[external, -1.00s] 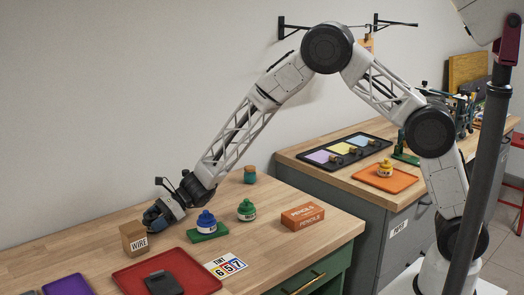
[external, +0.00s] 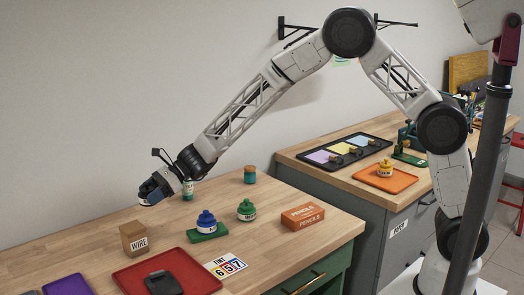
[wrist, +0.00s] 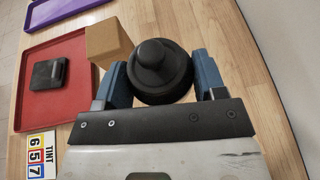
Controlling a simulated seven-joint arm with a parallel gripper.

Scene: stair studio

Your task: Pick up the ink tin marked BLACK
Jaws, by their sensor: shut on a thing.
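My gripper (external: 152,194) is shut on a black ink tin (wrist: 160,68) with a rounded black knob on its lid. In the wrist view the tin sits between the two blue fingers, seen from above; its label cannot be read. In the external view the gripper and tin are above the wooden table, behind the WIRE box, and the fingers hide most of the tin. A blue-topped tin (external: 206,221) stands on a small green tray (external: 222,234). A green-topped tin (external: 246,211) stands to its right. A yellow-topped tin (external: 385,168) stands on an orange tray on the far counter.
The WIRE box (external: 134,237) stands close to the gripper. A red tray (external: 206,284) holds a dark object (external: 164,283). A TINT 657 card (external: 226,267), a PENCILS box (external: 302,216), a purple tray (external: 68,286) and two corked jars (external: 250,177) (external: 187,190) are around it.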

